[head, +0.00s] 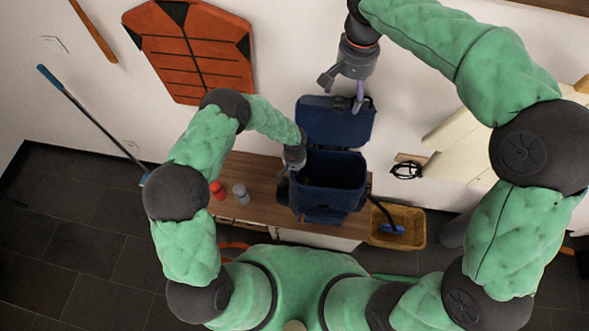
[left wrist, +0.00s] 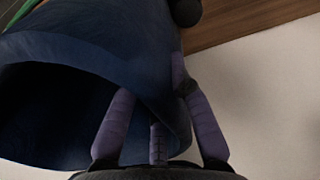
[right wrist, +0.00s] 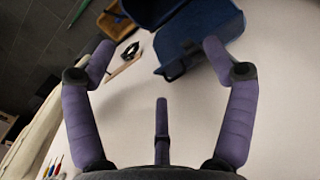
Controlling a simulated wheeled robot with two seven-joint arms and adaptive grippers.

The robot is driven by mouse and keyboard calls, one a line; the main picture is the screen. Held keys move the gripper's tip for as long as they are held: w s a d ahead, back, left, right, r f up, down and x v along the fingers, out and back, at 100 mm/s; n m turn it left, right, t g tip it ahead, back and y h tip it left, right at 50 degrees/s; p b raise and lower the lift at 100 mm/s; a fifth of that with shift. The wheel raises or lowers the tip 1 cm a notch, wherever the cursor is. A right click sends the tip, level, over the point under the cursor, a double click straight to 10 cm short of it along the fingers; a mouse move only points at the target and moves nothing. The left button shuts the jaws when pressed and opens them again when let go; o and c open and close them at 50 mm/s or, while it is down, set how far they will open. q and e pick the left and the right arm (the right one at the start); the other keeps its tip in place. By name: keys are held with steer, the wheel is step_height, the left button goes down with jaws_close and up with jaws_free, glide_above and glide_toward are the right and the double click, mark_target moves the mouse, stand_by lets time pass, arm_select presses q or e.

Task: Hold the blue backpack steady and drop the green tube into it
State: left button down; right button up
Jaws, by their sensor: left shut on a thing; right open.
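The blue backpack (head: 330,190) stands open on a wooden bench, its flap (head: 336,118) raised against the wall. My left gripper (head: 294,158) is shut on the left side of its rim. In the left wrist view, the fingers (left wrist: 158,95) pinch the backpack's blue wall (left wrist: 90,40), with the dark opening beside them. My right gripper (head: 344,92) is open and empty, above the raised flap. In the right wrist view, the open fingers (right wrist: 158,45) have the flap (right wrist: 200,40) beyond them. I cannot make out the green tube in any view; the backpack's inside is dark.
A red bottle (head: 217,190) and a grey bottle (head: 241,194) stand on the bench (head: 262,212), left of the backpack. A yellow basket (head: 411,237) with a blue-headed brush is at the right. An orange padded piece (head: 180,55) hangs on the wall.

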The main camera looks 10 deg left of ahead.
stand_by(0.3)
arm_select(q)
steer(key=c, duration=1.1)
jaws_free()
steer(key=shift+r, duration=0.1)
step_height(320, 180, up, 12)
steer(key=shift+f, duration=0.1)
